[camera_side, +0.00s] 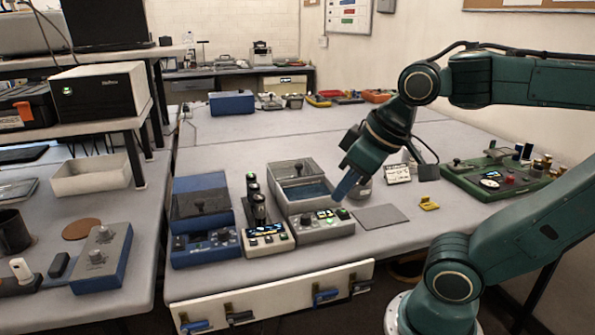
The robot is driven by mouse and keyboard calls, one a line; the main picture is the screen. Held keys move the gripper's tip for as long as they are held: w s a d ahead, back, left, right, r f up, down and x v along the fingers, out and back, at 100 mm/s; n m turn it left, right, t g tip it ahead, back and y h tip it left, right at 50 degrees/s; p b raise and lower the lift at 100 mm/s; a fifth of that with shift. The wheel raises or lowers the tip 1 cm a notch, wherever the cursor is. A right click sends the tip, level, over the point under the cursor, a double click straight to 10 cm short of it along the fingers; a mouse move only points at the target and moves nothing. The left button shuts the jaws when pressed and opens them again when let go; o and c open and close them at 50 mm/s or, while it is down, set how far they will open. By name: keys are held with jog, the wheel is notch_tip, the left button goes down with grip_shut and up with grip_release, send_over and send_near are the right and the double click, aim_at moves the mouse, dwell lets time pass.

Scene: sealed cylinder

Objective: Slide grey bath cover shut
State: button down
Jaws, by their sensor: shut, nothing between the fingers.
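The grey bath (312,225) stands at the middle of the table, with a green-lit control panel at its front. Its grey cover (283,173), with a small dark knob on top, sits over the back part of the opening. Blue liquid (308,190) shows in the uncovered front part. My gripper (340,196) points down and left, its blue fingers shut and empty. In the picture it is by the right front of the grey bath, near the panel. I cannot tell whether it touches the bath.
A blue bath (205,250) with a dark knobbed cover stands at left. A unit with several dark upright knobs (264,235) stands between the baths. A grey mat (380,217), a yellow piece (429,203) and a green board (490,180) lie to the right.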

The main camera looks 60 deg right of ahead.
jog(key=w+d+r+m+g+h, duration=0.1)
jog(key=w+d+r+m, duration=0.1)
jog(key=w+d, duration=0.55)
jog(key=w+d+r+m, duration=0.25)
jog(key=w+d, duration=0.25)
jog(key=w, duration=0.5)
jog(key=w+d+f, duration=0.2)
jog(key=w+d, duration=0.1)
jog(key=d, duration=0.4)
jog(key=w+d+f+m+g, duration=0.1)
jog(key=w+d+f, duration=0.1)
jog(key=d, duration=0.5)
jog(key=w+d+f+m+h, duration=0.1)
jog(key=w+d+f, duration=0.1)
jog(key=w+d, duration=0.2)
jog(key=d, duration=0.3)
jog(key=shift+f, duration=0.35)
jog(key=shift+w+f, duration=0.1)
jog(key=shift+w, duration=0.05)
send_over(291, 165)
notch_tip(291, 165, down, 9)
jog(key=shift+a+f, duration=0.1)
jog(key=shift+a, duration=0.05)
jog(key=shift+s+a+f, duration=0.2)
jog(key=shift+s+a, duration=0.35)
jog(key=shift+s, duration=0.3)
jog(key=shift+s+a+f, duration=0.15)
jog(key=shift+s+a, duration=0.4)
jog(key=shift+s, duration=0.25)
